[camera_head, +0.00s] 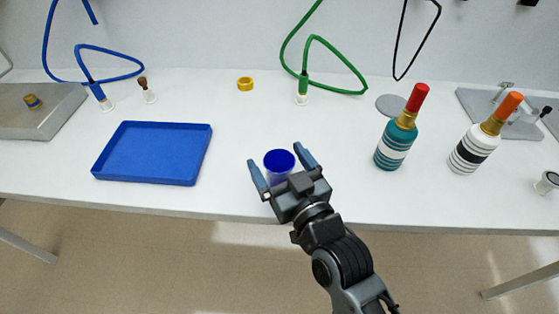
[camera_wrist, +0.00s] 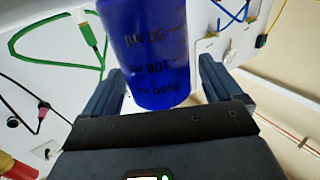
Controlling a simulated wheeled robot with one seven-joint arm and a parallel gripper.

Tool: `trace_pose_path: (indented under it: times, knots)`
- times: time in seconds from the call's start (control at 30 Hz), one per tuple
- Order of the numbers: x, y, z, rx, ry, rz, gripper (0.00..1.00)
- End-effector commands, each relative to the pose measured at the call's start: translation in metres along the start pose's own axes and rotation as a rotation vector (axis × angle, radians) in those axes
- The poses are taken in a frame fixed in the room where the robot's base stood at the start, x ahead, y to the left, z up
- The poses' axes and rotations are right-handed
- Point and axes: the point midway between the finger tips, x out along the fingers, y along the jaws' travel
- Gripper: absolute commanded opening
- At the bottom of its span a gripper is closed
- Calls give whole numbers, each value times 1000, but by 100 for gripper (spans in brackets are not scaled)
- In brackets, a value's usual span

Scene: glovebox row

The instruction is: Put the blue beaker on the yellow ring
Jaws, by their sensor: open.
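The blue beaker (camera_head: 279,160) stands near the front edge of the white table in the head view. In the wrist view the blue beaker (camera_wrist: 150,50) is large, with dark volume markings, and sits between the fingers. My gripper (camera_head: 281,164) is open, with one finger on each side of the beaker; in the wrist view my gripper (camera_wrist: 158,85) shows gaps beside the beaker. The yellow ring (camera_head: 245,84) lies at the back of the table, left of the beaker.
A blue tray (camera_head: 153,153) lies left of my gripper. A teal bottle (camera_head: 397,138) and a white striped bottle (camera_head: 477,143) stand to the right. Blue and green hoses (camera_head: 340,72) lie along the back. The table between beaker and yellow ring looks clear.

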Motion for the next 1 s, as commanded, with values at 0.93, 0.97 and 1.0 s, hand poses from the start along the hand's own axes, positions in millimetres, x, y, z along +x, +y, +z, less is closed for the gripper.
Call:
trace_pose_path:
  times: [0.93,0.97,1.0]
  knots:
    - [-113,0,-1,0,-1,0,92]
    - [-115,0,-1,0,-1,0,92]
    - [-117,0,-2,0,0,0,92]
